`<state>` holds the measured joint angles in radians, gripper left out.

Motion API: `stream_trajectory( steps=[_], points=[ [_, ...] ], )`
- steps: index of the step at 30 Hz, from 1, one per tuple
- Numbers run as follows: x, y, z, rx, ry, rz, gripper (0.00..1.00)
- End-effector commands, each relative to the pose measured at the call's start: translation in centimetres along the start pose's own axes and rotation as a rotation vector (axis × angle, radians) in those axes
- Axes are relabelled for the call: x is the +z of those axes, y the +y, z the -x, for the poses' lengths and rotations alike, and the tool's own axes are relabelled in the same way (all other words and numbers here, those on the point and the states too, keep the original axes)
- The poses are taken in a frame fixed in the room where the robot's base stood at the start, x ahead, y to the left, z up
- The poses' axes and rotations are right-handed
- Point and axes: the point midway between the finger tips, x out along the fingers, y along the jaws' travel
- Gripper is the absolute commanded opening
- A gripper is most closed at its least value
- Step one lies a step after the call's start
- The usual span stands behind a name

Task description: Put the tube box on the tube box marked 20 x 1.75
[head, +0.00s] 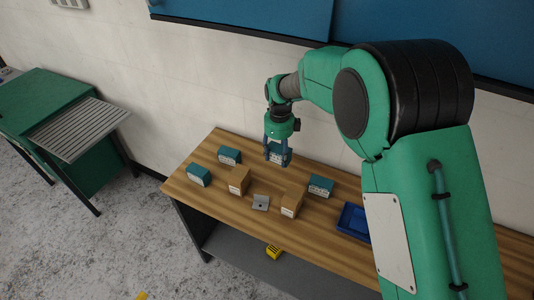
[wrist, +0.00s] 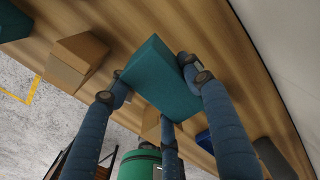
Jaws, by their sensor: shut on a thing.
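My gripper (head: 278,143) is over the back part of the wooden table, shut on a teal tube box (head: 278,158) with a pale label. In the wrist view the held box (wrist: 160,80) sits between the blue fingers of my gripper (wrist: 160,82). I cannot tell whether its underside touches the table. Other teal-and-white boxes stand at the back left (head: 229,156), at the far left (head: 199,175) and right of the middle (head: 321,186). Their print is too small to read, so I cannot tell which is marked 20 x 1.75.
Two brown boxes (head: 239,180) (head: 292,200) and a small grey item (head: 261,202) stand in the table's middle. A blue tray (head: 354,222) is to the right. The wooden table (head: 215,202) backs onto a white wall. A yellow item (head: 273,251) lies on the lower shelf.

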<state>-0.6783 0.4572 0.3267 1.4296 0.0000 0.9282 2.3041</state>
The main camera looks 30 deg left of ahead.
Motion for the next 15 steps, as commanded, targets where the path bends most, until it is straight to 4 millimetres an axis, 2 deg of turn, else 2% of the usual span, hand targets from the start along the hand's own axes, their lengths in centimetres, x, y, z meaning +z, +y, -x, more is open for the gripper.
stream_trajectory(
  steps=[8,15],
  points=[
    [1.4,2.4,0.7,0.000,0.000,0.152,0.19],
    [3.5,6.6,1.5,0.000,0.000,0.430,0.19]
  ],
)
